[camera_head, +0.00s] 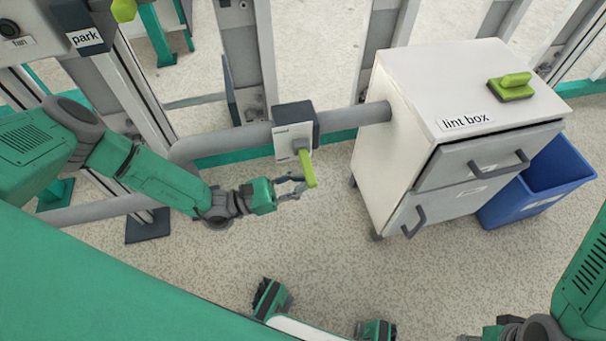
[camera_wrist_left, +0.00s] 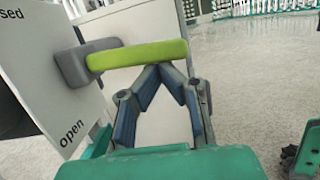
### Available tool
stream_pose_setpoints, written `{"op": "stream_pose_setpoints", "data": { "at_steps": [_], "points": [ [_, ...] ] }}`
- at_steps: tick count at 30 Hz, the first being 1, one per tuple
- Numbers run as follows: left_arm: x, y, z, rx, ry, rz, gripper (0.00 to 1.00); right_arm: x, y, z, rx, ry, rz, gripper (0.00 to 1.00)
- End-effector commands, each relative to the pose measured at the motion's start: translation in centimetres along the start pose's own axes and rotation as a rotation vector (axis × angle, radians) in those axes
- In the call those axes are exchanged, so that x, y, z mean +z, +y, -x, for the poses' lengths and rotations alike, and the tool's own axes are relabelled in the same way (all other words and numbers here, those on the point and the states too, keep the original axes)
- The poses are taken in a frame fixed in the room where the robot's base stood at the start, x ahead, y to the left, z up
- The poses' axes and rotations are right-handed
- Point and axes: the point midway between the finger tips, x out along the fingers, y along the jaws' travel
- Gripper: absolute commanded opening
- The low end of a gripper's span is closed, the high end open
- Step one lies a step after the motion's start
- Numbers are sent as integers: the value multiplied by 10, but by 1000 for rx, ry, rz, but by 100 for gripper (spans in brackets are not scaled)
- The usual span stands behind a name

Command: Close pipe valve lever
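The valve lever (camera_head: 308,169) is a lime-green bar on a grey hub, sticking out from a white plate (camera_head: 285,142) on a grey pipe. In the left wrist view the lever (camera_wrist_left: 140,55) lies roughly level, between the "open" label below and a cut-off label ending in "sed" above. My left gripper (camera_head: 304,184) is at the lever's outer part. In the left wrist view its fingertips (camera_wrist_left: 161,68) come together right at the lever's lower edge; the lever does not look clamped between them. Contact is hard to tell. My right arm shows only at the lower right corner, its fingers mostly cut off.
A white lint box (camera_head: 390,150) with drawers stands right of the valve, a green-handled item (camera_head: 512,86) on top. A blue bin (camera_head: 535,185) is beside it. The grey pipe (camera_head: 225,142) runs behind the valve plate. The speckled floor below the valve is clear.

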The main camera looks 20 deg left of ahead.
Motion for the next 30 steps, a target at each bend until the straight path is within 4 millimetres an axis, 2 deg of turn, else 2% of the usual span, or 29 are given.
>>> {"op": "stream_pose_setpoints", "data": {
  "at_steps": [9,17,30],
  "points": [
    [23,-5,-6,71,0,283,0,-1,0,16,0,0,0,40],
    [36,-4,-9,116,1,462,0,-1,0,26,0,0,0,40],
    [44,-2,-11,117,2,466,0,-2,0,33,0,0,0,40]
  ]
}}
